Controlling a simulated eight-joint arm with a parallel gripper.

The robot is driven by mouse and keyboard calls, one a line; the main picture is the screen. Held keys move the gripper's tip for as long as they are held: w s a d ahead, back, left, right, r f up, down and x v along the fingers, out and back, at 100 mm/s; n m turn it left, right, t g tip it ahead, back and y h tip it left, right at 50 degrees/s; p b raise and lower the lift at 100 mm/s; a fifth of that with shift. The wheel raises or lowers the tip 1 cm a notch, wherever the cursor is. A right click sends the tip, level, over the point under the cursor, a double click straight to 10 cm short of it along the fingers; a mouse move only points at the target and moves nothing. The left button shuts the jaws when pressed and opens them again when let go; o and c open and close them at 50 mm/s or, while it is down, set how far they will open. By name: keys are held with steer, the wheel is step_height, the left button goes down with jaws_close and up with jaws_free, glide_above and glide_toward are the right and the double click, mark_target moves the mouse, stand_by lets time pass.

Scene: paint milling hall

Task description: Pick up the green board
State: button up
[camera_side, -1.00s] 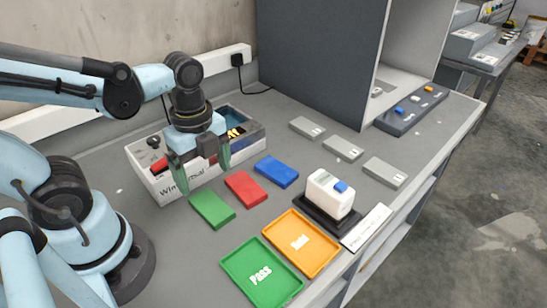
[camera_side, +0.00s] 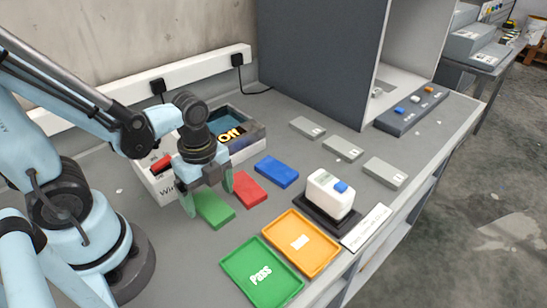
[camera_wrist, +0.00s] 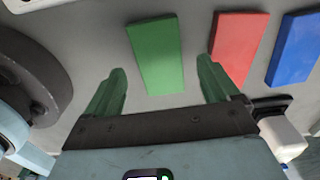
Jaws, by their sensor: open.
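The green board (camera_side: 214,211) is a flat rectangular block lying on the grey bench, left of the red board. My gripper (camera_side: 208,198) is open and empty, low over the bench at the green board. In the side view its fingers partly cover the board's far left end. In the wrist view the green board (camera_wrist: 156,54) lies ahead of my gripper (camera_wrist: 160,80), in line with the gap between the two green fingers. The near end of the board reaches into that gap. I cannot tell the exact height of the fingertips above the bench.
A red board (camera_side: 249,189) and a blue board (camera_side: 276,171) lie to the right. A white box (camera_side: 163,186) stands behind my gripper. A green tray (camera_side: 232,262) and an orange tray (camera_side: 322,264) are in front. A white device (camera_side: 329,195) and several grey blocks stand farther right.

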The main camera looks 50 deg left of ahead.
steer(key=shift+f, duration=1.15)
steer(key=c, duration=1.2)
steer(key=shift+o, duration=0.2)
steer(key=shift+r, duration=0.2)
